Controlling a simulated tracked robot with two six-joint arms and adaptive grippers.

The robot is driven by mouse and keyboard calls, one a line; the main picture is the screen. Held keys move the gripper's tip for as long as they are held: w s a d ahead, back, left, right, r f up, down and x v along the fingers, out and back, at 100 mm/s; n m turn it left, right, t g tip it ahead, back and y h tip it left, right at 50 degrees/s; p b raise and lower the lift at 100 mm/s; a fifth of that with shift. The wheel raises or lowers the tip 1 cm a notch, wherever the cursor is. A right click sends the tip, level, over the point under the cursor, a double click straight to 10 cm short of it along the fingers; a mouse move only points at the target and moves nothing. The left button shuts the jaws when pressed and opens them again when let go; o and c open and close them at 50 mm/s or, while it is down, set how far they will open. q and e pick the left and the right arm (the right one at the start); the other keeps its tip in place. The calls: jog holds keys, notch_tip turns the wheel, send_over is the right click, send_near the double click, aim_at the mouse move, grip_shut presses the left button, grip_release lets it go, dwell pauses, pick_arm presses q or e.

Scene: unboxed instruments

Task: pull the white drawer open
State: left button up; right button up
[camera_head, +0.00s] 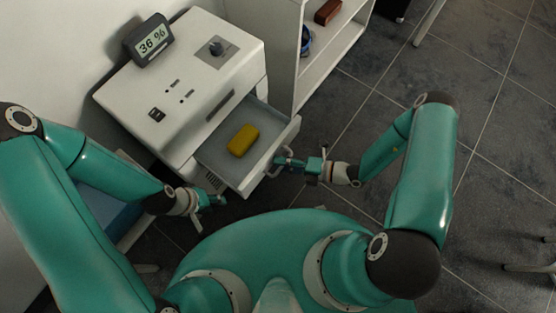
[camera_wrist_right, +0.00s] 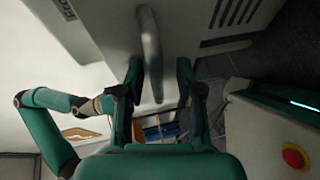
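The white drawer (camera_head: 216,152) stands pulled out of the white instrument (camera_head: 190,75) in the head view. A yellow block (camera_head: 243,140) lies inside it. My right gripper (camera_head: 284,162) is at the handle on the drawer's front. In the right wrist view, the pale handle (camera_wrist_right: 151,55) lies between the two fingers of the right gripper (camera_wrist_right: 160,78). The fingers are apart, with a visible gap between the handle and the right-hand finger. My left gripper (camera_head: 217,199) is below and left of the drawer's front corner, apart from it; its finger opening is too small to tell.
A display reading 36 % (camera_head: 148,40) stands on the instrument's top, near a dark knob (camera_head: 216,47). A white shelf unit (camera_head: 318,62) with a brown box (camera_head: 327,11) stands just right of the instrument. The tiled floor (camera_head: 490,110) to the right is largely clear.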

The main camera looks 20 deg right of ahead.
jog(key=shift+r, duration=0.1)
dwell(0.3)
jog(key=v, duration=1.2)
jog(key=shift+w, duration=0.1)
